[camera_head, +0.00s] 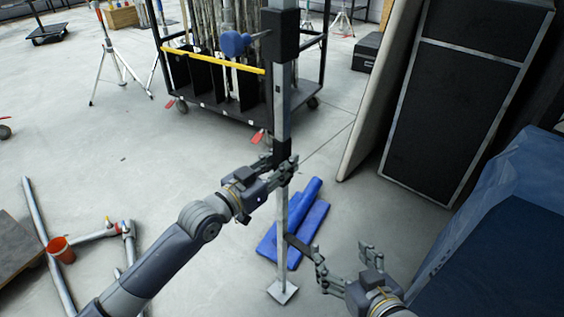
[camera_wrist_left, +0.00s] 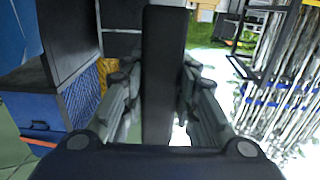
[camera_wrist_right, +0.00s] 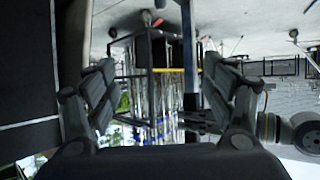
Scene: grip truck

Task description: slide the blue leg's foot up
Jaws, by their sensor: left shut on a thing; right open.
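The leg is an upright grey metal pole (camera_head: 284,105) with a black clamp and a blue knob (camera_head: 235,44) near the top. Its thin lower tube ends in a flat square foot (camera_head: 283,291) near the floor. My left gripper (camera_head: 283,170) is shut on the leg at its black lower part, which also shows between the fingers in the left wrist view (camera_wrist_left: 163,75). A dark bar (camera_head: 299,244) sticks out from the lower tube toward my right gripper (camera_head: 345,258). That gripper is open and empty, to the right of the tube and above the foot.
Blue pieces (camera_head: 305,225) lie on the floor behind the leg. A black cart (camera_head: 225,110) with poles stands behind. A black panel (camera_head: 455,90) and a blue-covered object (camera_head: 510,230) bound the right side.

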